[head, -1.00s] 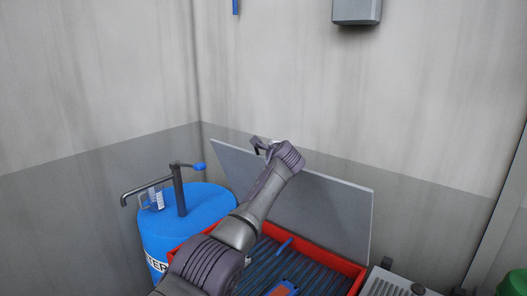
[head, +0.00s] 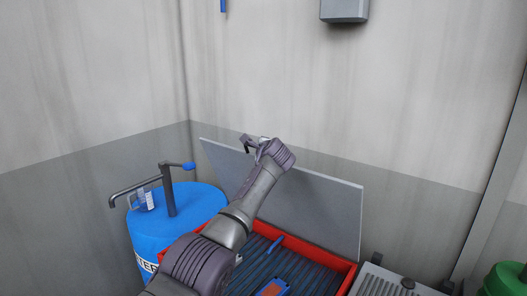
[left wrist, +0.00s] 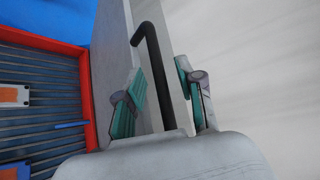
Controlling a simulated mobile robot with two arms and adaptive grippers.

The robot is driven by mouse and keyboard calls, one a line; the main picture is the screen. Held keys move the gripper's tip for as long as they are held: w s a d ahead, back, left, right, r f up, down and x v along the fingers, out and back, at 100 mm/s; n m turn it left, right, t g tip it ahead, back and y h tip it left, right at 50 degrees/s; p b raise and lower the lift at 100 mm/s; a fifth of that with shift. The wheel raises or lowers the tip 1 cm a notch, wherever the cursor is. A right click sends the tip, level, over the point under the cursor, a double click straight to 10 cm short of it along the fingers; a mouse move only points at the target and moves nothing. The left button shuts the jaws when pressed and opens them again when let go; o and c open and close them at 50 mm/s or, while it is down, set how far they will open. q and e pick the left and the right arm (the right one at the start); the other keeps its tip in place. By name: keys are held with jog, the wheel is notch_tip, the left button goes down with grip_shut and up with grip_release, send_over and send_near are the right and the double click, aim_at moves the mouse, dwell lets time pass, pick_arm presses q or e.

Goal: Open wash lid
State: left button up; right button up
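The wash lid (head: 325,205) is a flat grey panel. It stands raised, close to upright, at the back of the red wash basin (head: 345,281). My left gripper (head: 252,143) is at the lid's top edge, left of its middle. In the left wrist view its two green-padded fingers (left wrist: 160,92) are spread, with the black bar handle (left wrist: 154,75) and the lid's edge between them. I cannot tell whether a finger touches the handle. The lid's lower left part is hidden behind my left arm. My right gripper is not in view.
A blue water barrel (head: 195,207) with a pump (head: 170,192) stands left of the basin. Inside the basin are dark slats and an orange-and-blue item (head: 273,287). Grey walls rise close behind the lid. A green object (head: 505,280) is at the lower right.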

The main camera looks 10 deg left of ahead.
pick_arm(q)
jog(key=v, duration=1.1)
jog(key=shift+s, duration=0.35)
jog(key=shift+d, duration=0.15)
